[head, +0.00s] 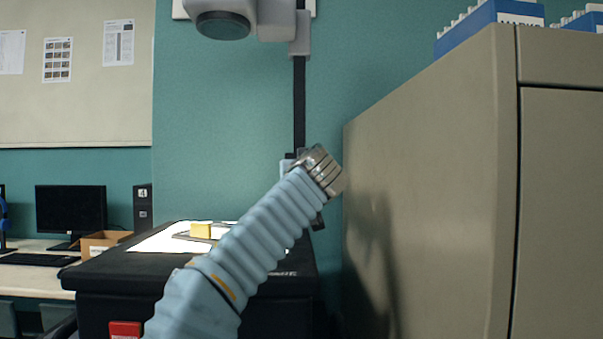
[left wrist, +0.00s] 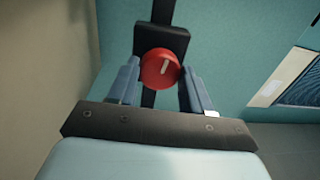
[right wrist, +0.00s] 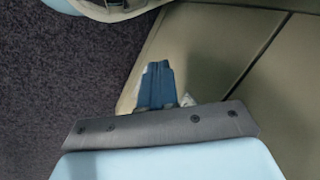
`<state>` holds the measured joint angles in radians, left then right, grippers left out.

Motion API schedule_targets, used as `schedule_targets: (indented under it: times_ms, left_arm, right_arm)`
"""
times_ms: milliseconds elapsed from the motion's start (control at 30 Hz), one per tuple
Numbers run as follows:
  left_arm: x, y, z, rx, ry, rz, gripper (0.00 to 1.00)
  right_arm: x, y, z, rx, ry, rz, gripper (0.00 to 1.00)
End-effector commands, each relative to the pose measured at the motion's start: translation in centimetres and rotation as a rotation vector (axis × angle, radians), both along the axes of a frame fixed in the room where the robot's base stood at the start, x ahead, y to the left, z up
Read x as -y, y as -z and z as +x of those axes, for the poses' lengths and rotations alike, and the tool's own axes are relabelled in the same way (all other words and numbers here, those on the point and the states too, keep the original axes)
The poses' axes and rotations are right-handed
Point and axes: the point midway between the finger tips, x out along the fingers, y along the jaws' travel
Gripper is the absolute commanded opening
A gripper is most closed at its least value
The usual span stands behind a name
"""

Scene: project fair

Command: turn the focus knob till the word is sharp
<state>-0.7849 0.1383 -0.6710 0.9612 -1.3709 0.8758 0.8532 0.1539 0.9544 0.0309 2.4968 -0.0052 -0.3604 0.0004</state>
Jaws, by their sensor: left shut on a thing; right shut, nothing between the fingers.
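The red focus knob (left wrist: 160,68) has a white pointer line, nearly upright and leaning slightly right in the left wrist view. It sits on a black block (left wrist: 162,40) on the dark post. My left gripper (left wrist: 158,88) is shut on the knob, one blue finger on each side. In the head view the knob is hidden behind my left arm. The projector's grey head (head: 223,25) is at the top of the black post (head: 299,105). Its lit white stage (head: 160,241) is below. My right gripper (right wrist: 157,86) is shut and empty. The projected word is in no view.
A tall tan cabinet (head: 430,190) stands close to the right of my left arm, with blue-and-white boxes (head: 490,22) on top. A monitor (head: 70,211) and cardboard box (head: 103,243) are on a desk at left.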

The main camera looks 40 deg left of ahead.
Motion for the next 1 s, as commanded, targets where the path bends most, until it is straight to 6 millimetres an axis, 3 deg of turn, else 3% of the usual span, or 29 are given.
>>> schedule_targets:
  times_ms: [300,500,767,800,933,1000]
  left_arm:
    - [0.0,0.2,0.0,0.224,-0.004,-0.261,0.19]
    - [0.0,-0.1,0.0,0.312,-0.002,-0.367,0.19]
    - [0.0,-0.1,0.0,0.311,-0.001,-0.369,0.19]
    - [0.0,-0.1,0.0,0.311,-0.001,-0.369,0.56]
    - [0.0,-0.1,0.0,0.311,-0.001,-0.369,0.75]
    - [0.0,-0.1,0.0,0.311,-0.001,-0.369,0.75]
  right_arm:
    - [0.1,2.9,0.0,0.0,0.004,-0.003,0.0]
    - [0.1,3.1,0.0,0.001,0.006,-0.003,0.0]
    - [0.1,3.0,0.0,0.001,0.006,-0.003,0.0]
    - [0.1,3.0,0.0,0.001,0.006,-0.003,0.0]
    - [0.1,3.0,0.0,0.001,0.005,-0.003,0.0]
    - [0.1,3.0,0.0,0.001,0.005,-0.003,0.0]
